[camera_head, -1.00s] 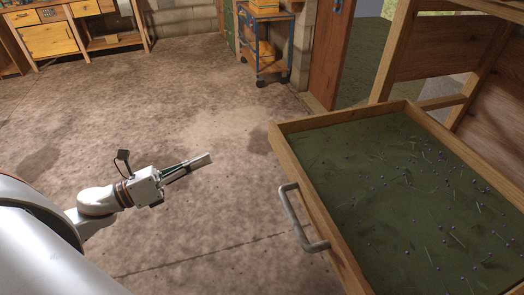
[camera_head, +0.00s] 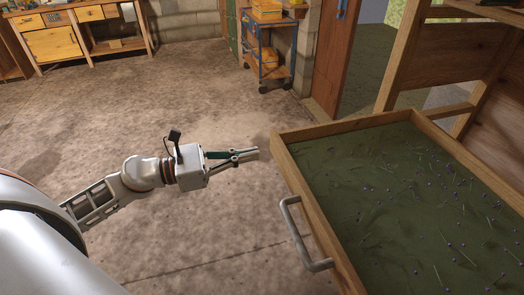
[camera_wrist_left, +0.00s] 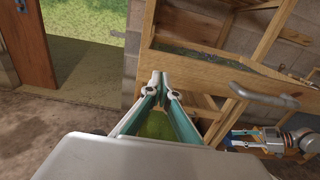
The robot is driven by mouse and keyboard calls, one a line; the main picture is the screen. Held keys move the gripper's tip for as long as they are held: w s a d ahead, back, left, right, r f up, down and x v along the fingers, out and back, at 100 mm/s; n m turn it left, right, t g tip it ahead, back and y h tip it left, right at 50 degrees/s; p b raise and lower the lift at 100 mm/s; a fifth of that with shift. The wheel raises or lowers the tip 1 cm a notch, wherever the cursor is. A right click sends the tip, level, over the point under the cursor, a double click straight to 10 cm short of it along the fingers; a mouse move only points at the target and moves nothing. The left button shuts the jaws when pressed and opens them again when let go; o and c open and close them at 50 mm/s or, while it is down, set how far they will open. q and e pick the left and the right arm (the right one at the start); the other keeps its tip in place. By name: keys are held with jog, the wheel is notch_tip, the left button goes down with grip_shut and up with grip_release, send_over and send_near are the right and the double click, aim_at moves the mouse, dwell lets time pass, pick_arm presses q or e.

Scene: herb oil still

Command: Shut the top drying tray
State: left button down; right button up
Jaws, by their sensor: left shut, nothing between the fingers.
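The top drying tray (camera_head: 335,242) is a wooden drawer with a dark green bed, strewn with small bluish buds and stems. It is out from its wooden rack at the right of the head view. A grey bar handle (camera_head: 302,237) is on its front board. The handle also shows in the left wrist view (camera_wrist_left: 264,97). My left gripper (camera_head: 262,153) is shut and empty, its tips close to the tray's far front corner; contact is unclear. Its fingers also show in the left wrist view (camera_wrist_left: 158,78). My right gripper (camera_wrist_left: 232,139) appears at that view's right, small, its jaws unclear.
The wooden rack (camera_head: 392,55) stands behind the tray at the right. A blue-framed cart (camera_head: 262,50) and an orange-brown door (camera_head: 333,60) are further back, with a workbench (camera_head: 50,40) far left. The concrete floor left of the tray is open.

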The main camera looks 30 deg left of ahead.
aim_at(275, 149)
pick_arm(q)
jog(key=x, duration=0.3)
jog(key=shift+r, duration=0.1)
jog(key=shift+w+d+p, duration=0.2)
jog(key=shift+p, duration=0.1)
